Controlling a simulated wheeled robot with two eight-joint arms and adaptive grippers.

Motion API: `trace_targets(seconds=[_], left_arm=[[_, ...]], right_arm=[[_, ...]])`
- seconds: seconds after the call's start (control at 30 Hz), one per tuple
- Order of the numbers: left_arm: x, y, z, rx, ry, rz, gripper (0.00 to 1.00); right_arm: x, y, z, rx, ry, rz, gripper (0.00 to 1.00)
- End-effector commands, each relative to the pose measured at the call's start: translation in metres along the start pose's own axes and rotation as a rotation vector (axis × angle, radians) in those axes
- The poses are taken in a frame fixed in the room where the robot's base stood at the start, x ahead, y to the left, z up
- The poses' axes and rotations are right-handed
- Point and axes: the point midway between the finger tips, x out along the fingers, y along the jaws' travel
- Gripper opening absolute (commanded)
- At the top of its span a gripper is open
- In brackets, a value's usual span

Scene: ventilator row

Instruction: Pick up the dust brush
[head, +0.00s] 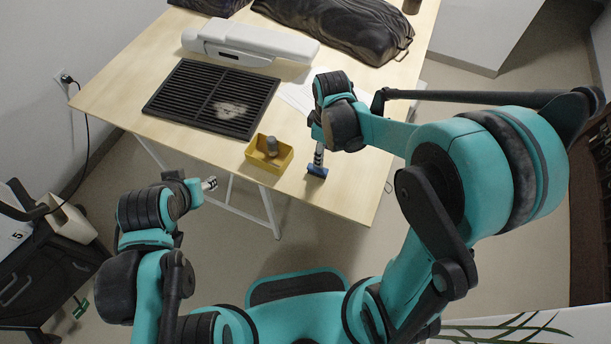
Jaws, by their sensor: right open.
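A small blue block-like thing (317,170), which looks like the dust brush, lies near the table's front edge, right of the yellow tray. It is too small to make out bristles or handle. My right gripper (319,157) points down directly over it, with open jaws; whether the fingers touch it or straddle it I cannot tell. The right forearm hides part of the table behind. My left gripper (210,184) is off the table's front edge, left of the yellow tray, with nothing visible in it; its jaw opening is too small to judge.
The yellow tray (250,156) holds a small grey-topped thing (272,146). A black slatted grille (190,95) with a pale dusty patch (231,110) lies behind it. A white unit (250,42), a paper sheet (296,97) and a dark bag (345,25) are further back.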

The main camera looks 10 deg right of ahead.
Motion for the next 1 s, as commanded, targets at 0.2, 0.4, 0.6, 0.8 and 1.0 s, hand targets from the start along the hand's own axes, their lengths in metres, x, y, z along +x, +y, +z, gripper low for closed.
trace_targets(seconds=[0.2,0.4,0.6,0.8,1.0], left_arm=[[0.003,0.0,0.002,0.0,0.0,0.0,0.47],[0.011,0.0,0.008,0.0,0.0,0.0,0.47],[0.023,0.0,0.016,0.0,0.0,0.0,0.47],[0.032,0.0,0.023,0.0,0.0,0.0,0.47],[0.03,0.0,0.022,0.0,0.0,0.0,0.47]], right_arm=[[0.02,0.001,-0.004,-0.053,-0.021,-0.026,0.45],[0.042,0.0,-0.004,-0.053,-0.021,-0.025,0.45],[0.066,-0.005,-0.005,-0.053,-0.02,-0.024,0.45],[0.091,-0.007,-0.005,-0.051,-0.02,-0.024,0.45],[0.09,-0.007,-0.005,-0.051,-0.02,-0.024,0.45]])
